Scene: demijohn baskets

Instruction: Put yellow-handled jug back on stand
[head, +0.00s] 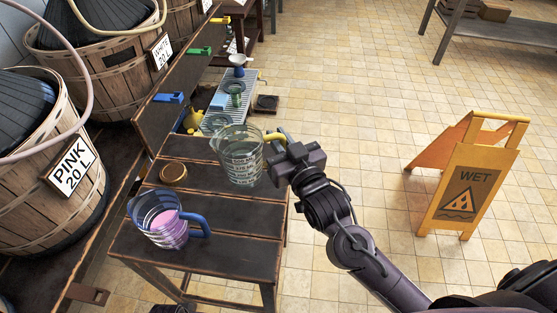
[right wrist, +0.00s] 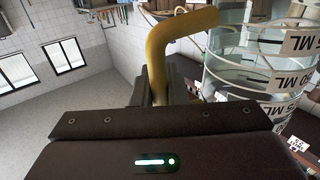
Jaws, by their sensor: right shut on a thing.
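The yellow-handled jug (head: 240,158) is a clear jug with dark measuring marks, above the far part of the dark wooden stand (head: 228,224). I cannot tell whether its base touches the wood. My right gripper (head: 283,150) is shut on its yellow handle from the right. In the right wrist view the yellow handle (right wrist: 172,50) rises from between the fingers, and the jug's marked wall (right wrist: 262,75) is at the right. A blue-handled jug (head: 160,218) with pink liquid stands on the near left of the stand. My left gripper is not in view.
A round brown lid (head: 173,173) lies on the stand. Behind are a drain tray (head: 238,84), a funnel (head: 239,60) and coloured clips on a board. Basketed demijohns, one with a PINK sign (head: 74,166), line the left. A yellow WET sign (head: 468,185) stands on open floor at right.

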